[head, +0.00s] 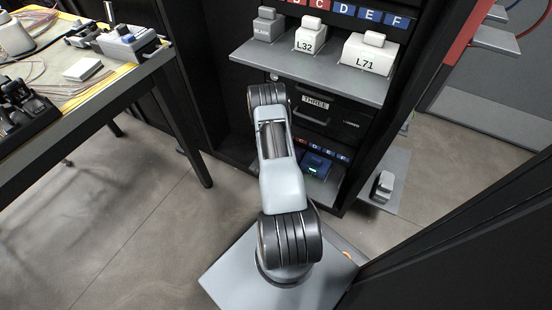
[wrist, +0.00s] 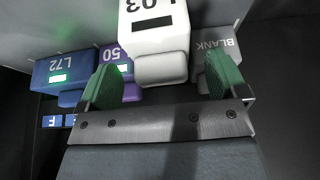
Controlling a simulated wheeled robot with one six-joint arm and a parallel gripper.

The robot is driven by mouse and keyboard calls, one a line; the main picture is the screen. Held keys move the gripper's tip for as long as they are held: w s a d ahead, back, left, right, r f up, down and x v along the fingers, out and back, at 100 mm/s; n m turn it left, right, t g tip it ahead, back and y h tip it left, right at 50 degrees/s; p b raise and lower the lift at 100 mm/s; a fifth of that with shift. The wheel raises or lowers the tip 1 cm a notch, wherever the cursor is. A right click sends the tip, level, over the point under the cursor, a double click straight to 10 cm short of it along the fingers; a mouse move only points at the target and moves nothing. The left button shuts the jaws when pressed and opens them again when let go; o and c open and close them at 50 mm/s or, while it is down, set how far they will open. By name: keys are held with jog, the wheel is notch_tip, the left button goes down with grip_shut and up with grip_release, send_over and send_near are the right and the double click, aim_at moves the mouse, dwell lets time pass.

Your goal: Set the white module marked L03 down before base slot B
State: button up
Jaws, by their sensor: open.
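The white module marked L03 (wrist: 155,28) fills the upper middle of the wrist view. Its lettering is upside down there and partly cut off by the top edge. Its rounded white handle (wrist: 162,69) lies between the green fingertips of my gripper (wrist: 162,80). The gripper is open, with a gap showing on each side of the handle. In the head view my arm hides the gripper and the L03 module. Slot labels C to F show on the lower shelf there, but slot B is hidden.
A blue module L72 (wrist: 62,70), a purple one marked 50 (wrist: 125,66) and a grey BLANK (wrist: 215,48) stand close around. The upper shelf (head: 300,72) holds BLANK, L32 and L71 modules. A cluttered table (head: 100,95) stands left; floor between is clear.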

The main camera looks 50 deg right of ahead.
jog(key=w+a+r+n+t+y+p, duration=0.1)
jog(key=w+a+r+n, duration=0.15)
jog(key=a+r, duration=0.55)
jog(key=w+a+r+n+t+y+p, duration=0.1)
jog(key=w+a+r+n+t+y, duration=0.3)
jog(key=r, duration=0.8)
jog(key=w+a+r+g+h+p, duration=0.1)
jog(key=w+a+r, duration=0.1)
jog(key=a+r, duration=0.65)
jog(key=s+a+r+n+y, duration=0.2)
jog(key=s+a+r+n, duration=0.4)
jog(key=a+r, duration=0.5)
jog(key=s+a+r+n+g, duration=0.1)
jog(key=s+r, duration=0.2)
jog(key=s, duration=0.3)
jog(key=s+r+n+g+h, duration=0.1)
jog(key=s+r, duration=0.2)
jog(key=s, duration=0.3)
jog(key=shift+s+a+r+n+g+h, duration=0.15)
jog(key=shift+s+a+n+g+h, duration=0.15)
jog(key=shift+a+n, duration=0.05)
jog(key=shift+r, duration=0.1)
